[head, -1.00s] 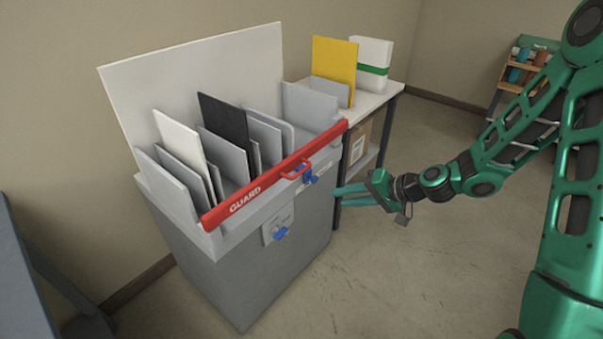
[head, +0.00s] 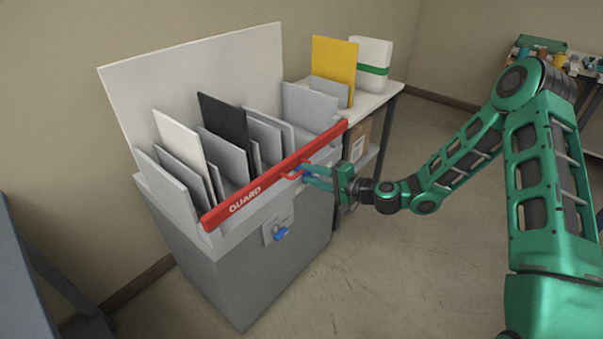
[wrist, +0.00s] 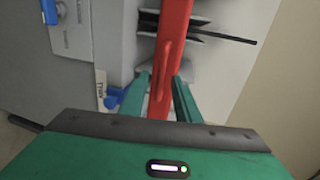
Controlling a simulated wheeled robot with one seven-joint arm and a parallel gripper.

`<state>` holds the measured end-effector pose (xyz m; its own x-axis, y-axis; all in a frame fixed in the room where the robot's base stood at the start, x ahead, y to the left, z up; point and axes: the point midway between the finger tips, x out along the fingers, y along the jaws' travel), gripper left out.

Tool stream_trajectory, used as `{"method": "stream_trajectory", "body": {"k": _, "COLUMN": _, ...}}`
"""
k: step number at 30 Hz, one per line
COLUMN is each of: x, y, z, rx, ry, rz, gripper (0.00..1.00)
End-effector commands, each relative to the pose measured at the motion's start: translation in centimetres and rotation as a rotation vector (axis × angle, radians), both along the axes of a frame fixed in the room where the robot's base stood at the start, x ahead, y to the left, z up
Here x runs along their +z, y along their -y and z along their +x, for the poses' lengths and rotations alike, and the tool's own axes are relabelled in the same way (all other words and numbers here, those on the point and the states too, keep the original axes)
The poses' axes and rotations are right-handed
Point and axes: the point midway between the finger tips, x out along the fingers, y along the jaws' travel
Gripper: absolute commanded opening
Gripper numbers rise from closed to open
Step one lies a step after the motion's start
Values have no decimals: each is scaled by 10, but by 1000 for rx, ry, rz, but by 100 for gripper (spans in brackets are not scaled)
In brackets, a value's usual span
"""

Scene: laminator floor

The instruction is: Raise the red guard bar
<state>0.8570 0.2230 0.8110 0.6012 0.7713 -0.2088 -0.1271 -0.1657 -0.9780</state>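The red guard bar (head: 262,184), lettered GUARD, lies across the front top edge of the grey machine (head: 235,285). It has a small loop handle on its front face. My gripper (head: 308,175) is at that handle, its fingers pointing left towards the bar. In the wrist view my gripper (wrist: 160,92) is open, with one finger on each side of the red bar (wrist: 172,40). I cannot tell whether the fingers touch the handle, which they partly hide. A blue knob (wrist: 115,97) sits just left of the left finger.
Several grey dividers, a white sheet and a black panel (head: 224,130) stand behind the bar. A lower blue knob (head: 280,233) is on the machine's front. A side table (head: 387,92) holds a yellow panel (head: 334,62) and a white pack (head: 373,60). The floor in front is clear.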

Motion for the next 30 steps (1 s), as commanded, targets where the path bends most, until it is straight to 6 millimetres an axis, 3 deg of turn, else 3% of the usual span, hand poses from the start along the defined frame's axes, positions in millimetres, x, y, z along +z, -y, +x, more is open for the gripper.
{"method": "stream_trajectory", "body": {"k": 9, "x": -8, "y": -30, "z": 23, "rx": 0, "ry": 1, "rz": -1, "gripper": 30}}
{"method": "stream_trajectory", "body": {"k": 20, "x": -9, "y": -33, "z": 26, "rx": 0, "ry": -1, "rz": -1, "gripper": 30}}
{"method": "stream_trajectory", "body": {"k": 24, "x": -9, "y": -33, "z": 26, "rx": 0, "ry": -1, "rz": -1, "gripper": 1}}
{"method": "stream_trajectory", "body": {"k": 30, "x": -9, "y": -33, "z": 26, "rx": 0, "ry": -1, "rz": -2, "gripper": 0}}
